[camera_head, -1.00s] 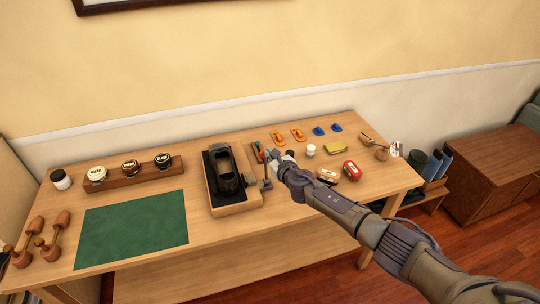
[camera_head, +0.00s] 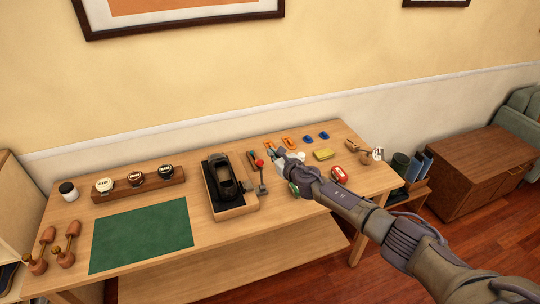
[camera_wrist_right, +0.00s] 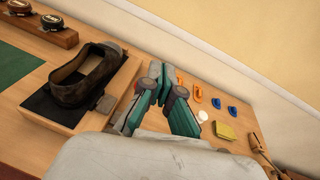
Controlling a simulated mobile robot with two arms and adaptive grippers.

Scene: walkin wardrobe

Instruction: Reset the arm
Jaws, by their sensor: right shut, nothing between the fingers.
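My right gripper (camera_head: 277,153) is over the right half of the wooden workbench (camera_head: 280,234), just right of the red-tipped tools, with its arm coming in from the lower right. In the right wrist view its green-grey fingers (camera_wrist_right: 160,78) come together at the tips, shut and empty. The fingers appear above the bench top, apart from the dark shoe (camera_wrist_right: 88,75). My left gripper is not in view.
The shoe's wooden stand (camera_head: 240,208) is left of the gripper. A green mat (camera_head: 140,235), a rack of jars (camera_head: 140,185) and wooden shoe trees (camera_head: 66,243) are farther left. A yellow sponge (camera_head: 323,154), a red tin (camera_head: 340,174) and orange pieces (camera_head: 289,142) lie near the arm.

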